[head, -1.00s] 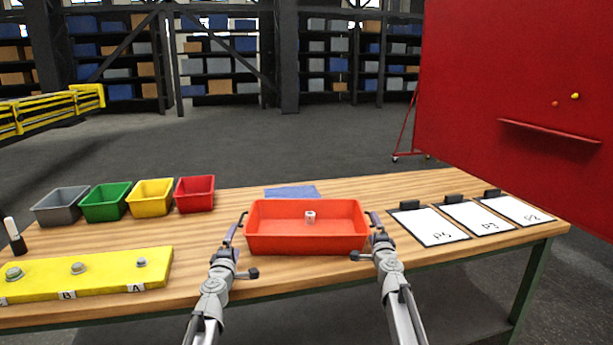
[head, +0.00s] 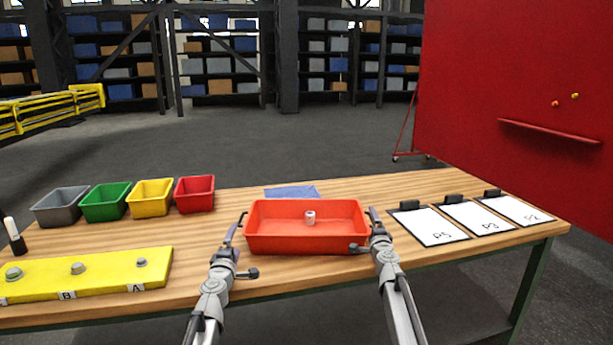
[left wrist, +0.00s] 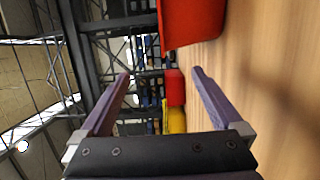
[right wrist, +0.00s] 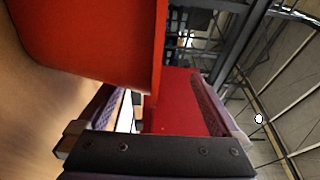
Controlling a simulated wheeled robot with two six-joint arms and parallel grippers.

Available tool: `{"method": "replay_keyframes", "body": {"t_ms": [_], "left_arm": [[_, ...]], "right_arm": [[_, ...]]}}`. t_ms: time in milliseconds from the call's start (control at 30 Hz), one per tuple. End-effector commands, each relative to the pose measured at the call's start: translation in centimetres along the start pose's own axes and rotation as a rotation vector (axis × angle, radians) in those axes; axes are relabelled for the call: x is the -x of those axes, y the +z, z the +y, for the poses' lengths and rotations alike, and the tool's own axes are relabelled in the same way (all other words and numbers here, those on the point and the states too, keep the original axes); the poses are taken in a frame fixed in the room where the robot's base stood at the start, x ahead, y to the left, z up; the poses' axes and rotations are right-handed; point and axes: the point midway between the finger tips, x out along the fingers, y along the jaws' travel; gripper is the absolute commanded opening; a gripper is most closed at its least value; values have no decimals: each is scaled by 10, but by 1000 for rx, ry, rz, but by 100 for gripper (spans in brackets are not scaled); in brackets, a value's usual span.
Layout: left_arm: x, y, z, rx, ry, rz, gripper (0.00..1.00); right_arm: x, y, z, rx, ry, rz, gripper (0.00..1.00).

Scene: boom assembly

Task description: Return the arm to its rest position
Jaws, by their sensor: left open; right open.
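My left gripper (head: 236,226) stands beside the left end of the red-orange tray (head: 307,245). In the left wrist view the fingers of this gripper (left wrist: 160,88) are spread apart with nothing between them. My right gripper (head: 374,224) stands beside the right end of the tray. In the right wrist view the fingers of this gripper (right wrist: 155,100) are apart and hold nothing. I cannot tell whether either gripper touches the tray. A small white cylindrical part (head: 310,217) stands inside the tray.
Grey (head: 62,207), green (head: 107,203), yellow (head: 151,199) and red (head: 195,195) bins stand at the back left. A yellow bolt board (head: 105,275) lies front left. Clipboards (head: 435,226) lie at the right. A blue sheet (head: 291,192) lies behind the tray. A red board (head: 520,90) rises beyond.

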Motion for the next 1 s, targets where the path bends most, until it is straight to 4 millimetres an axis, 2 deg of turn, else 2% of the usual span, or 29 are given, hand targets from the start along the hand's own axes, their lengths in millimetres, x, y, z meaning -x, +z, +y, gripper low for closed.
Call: {"method": "replay_keyframes", "body": {"t_ms": [33,100,600,700,800,1000], "left_arm": [[0,0,0,0,0,0,100],[-21,0,0,0,0,0,100],[-113,-1,0,0,0,1,100],[-124,-1,0,0,0,1,100],[-120,6,0,1,0,0,100],[-120,7,0,0,0,1,100]], "right_arm": [[-15,0,0,0,0,0,100],[-8,0,0,0,0,0,100],[-7,0,0,0,0,0,100],[-7,0,0,0,0,0,100],[-7,7,0,0,1,-1,100],[-7,8,0,0,1,0,100]]}}
